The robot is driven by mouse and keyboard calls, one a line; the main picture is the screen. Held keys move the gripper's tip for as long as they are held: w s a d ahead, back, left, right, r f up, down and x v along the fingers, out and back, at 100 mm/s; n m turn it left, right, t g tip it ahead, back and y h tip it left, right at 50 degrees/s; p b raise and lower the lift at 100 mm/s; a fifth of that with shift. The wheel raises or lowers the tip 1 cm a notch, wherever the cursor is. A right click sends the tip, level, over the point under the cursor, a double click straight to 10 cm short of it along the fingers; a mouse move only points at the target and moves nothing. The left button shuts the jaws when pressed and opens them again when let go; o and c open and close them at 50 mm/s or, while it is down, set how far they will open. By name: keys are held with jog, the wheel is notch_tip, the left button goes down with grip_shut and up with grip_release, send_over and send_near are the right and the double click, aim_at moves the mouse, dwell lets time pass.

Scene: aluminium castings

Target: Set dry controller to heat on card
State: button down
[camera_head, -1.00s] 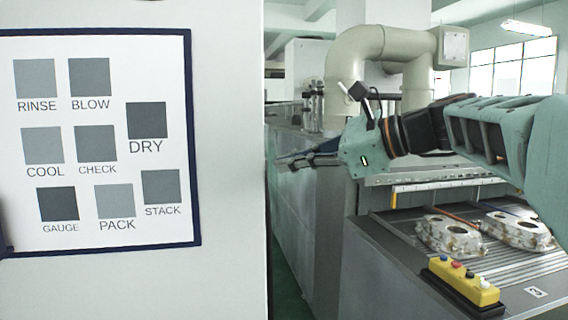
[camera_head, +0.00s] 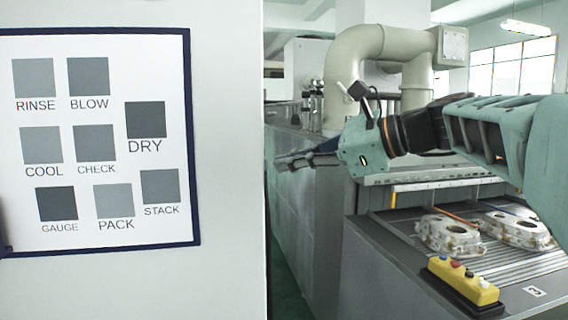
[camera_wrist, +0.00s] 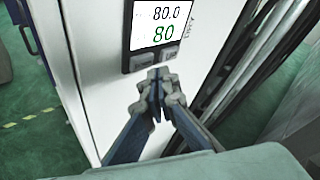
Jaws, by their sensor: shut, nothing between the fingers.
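The dry controller (camera_wrist: 157,30) shows in the wrist view, on a white panel. Its screen reads 80.0 in black above 80 in green, and a sideways label beside it seems to read DRY. Two small dark buttons sit under the screen, a left button (camera_wrist: 139,62) and a right button (camera_wrist: 170,56). My gripper (camera_wrist: 158,76) is shut and empty, its tips just below and between the buttons; I cannot tell whether they touch. In the head view my gripper (camera_head: 278,162) points left, beside the white board's edge. No card with a heat value is readable.
A white board (camera_head: 225,150) with labelled grey squares, including DRY (camera_head: 145,120), fills the head view's left. At right, castings (camera_head: 448,234) lie on a ribbed conveyor (camera_head: 400,245) behind a yellow button box (camera_head: 463,280). Dark vertical bars (camera_wrist: 235,70) stand right of the controller.

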jog(key=shift+s+a, duration=0.1)
jog(key=shift+a, duration=0.35)
jog(key=shift+s+a, duration=0.15)
jog(key=shift+a, duration=0.25)
dwell(0.7)
jog(key=shift+d+p, duration=0.15)
jog(key=shift+p, duration=0.15)
jog(key=shift+w+d, duration=0.25)
jog(key=shift+d, duration=0.4)
jog(key=d+p, duration=0.1)
jog(key=d, duration=0.1)
jog(key=w+d+p, duration=0.1)
jog(key=d, duration=0.1)
jog(key=shift+w+d, duration=0.2)
jog(key=shift+d, duration=0.2)
dwell(2.0)
